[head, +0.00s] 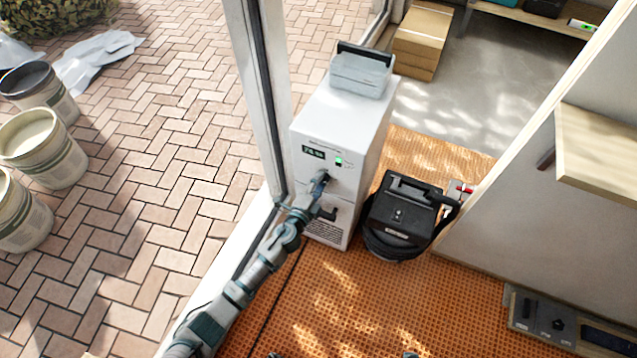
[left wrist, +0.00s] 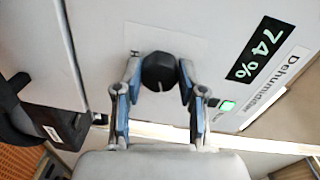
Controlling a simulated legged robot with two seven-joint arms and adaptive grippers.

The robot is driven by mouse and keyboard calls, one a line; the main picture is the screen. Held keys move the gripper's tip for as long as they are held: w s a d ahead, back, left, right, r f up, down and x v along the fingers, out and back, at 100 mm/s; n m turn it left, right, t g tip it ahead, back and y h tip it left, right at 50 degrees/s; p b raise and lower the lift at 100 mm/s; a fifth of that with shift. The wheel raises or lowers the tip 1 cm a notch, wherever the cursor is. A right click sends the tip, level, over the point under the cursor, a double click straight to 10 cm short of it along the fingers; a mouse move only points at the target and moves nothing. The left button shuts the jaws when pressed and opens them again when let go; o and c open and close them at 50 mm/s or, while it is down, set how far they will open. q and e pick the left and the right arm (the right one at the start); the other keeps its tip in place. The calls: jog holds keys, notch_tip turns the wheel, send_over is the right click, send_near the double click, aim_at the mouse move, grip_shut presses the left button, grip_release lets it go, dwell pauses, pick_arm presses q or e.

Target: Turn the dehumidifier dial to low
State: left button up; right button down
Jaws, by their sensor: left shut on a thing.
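The dehumidifier (head: 345,120) is a tall white cabinet beside the door frame. Its display (left wrist: 255,52) reads 74 %, and a green light (left wrist: 227,106) glows near it. The dial (left wrist: 160,72) is a round black knob with a short pale mark, which points toward the bottom of the left wrist view. My left gripper (head: 322,180) reaches the cabinet front, and in the left wrist view its fingers (left wrist: 159,75) are shut on the dial from both sides. The dial's setting labels are mostly unreadable.
A black vacuum-like machine (head: 398,215) stands close on the right of the cabinet. A grey case (head: 361,75) rests on top of it. The white door frame (head: 262,100) rises close to my left arm. Orange matting (head: 330,300) lies clear in front.

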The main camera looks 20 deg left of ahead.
pick_arm(q)
jog(key=m, duration=0.3)
jog(key=shift+s+d+f, duration=0.1)
jog(key=shift+d+f, duration=0.1)
jog(key=shift+f, duration=0.05)
jog(key=shift+m, duration=0.3)
jog(key=shift+f, duration=0.15)
jog(key=o, duration=1.1)
jog(key=shift+o, duration=0.2)
jog(key=shift+r, duration=0.2)
jog(key=s, duration=1.1)
jog(key=shift+s+a+r, duration=0.2)
jog(key=shift+s, duration=0.2)
